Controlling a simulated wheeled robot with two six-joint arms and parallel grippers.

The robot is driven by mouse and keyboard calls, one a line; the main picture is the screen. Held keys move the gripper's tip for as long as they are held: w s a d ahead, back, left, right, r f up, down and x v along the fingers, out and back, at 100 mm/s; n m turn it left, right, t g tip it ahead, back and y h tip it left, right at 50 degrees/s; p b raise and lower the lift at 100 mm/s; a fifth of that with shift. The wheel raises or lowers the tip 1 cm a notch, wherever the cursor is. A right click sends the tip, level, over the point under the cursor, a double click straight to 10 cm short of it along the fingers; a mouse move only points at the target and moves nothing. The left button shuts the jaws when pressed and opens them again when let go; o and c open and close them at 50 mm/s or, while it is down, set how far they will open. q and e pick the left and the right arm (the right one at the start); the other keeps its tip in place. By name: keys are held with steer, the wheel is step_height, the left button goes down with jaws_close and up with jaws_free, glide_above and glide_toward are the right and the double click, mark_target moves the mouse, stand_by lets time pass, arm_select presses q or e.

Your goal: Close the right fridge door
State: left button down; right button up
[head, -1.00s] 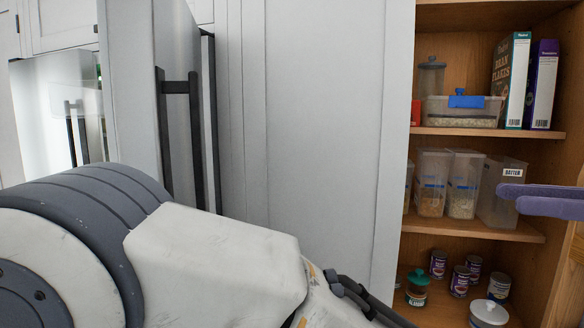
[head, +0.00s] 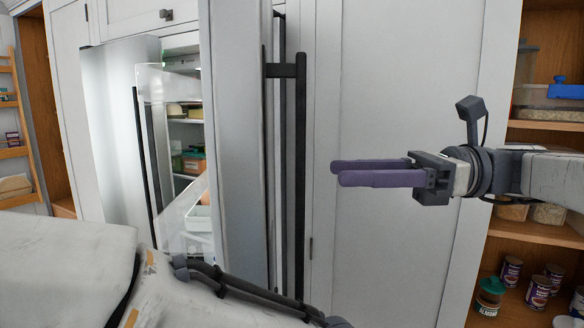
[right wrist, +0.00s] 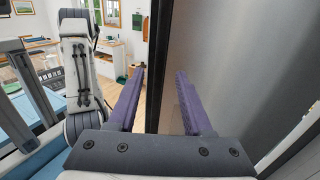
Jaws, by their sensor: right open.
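The right fridge door (head: 233,150) stands open in the middle of the head view, seen nearly edge-on. Its long dark vertical handle (head: 300,180) is on its right side. My right gripper (head: 335,173) comes in from the right, open and empty, fingers pointing left. Its tips are just right of the handle in the picture, with a gap between. In the right wrist view my open fingers (right wrist: 160,80) are in front of a grey panel (right wrist: 235,60) with a dark vertical edge. My left gripper is not in view.
The left fridge door (head: 115,120) is also open, and shelves with food (head: 190,165) show between the doors. An open pantry (head: 540,232) with cans and boxes is at the right. White cabinet panels (head: 400,80) stand behind my right gripper.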

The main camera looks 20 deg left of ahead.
mark_target(300, 174)
steer(key=p+x, duration=0.1)
steer(key=x, duration=0.6)
steer(key=shift+s, duration=0.1)
jaws_close()
stand_by(1.2)
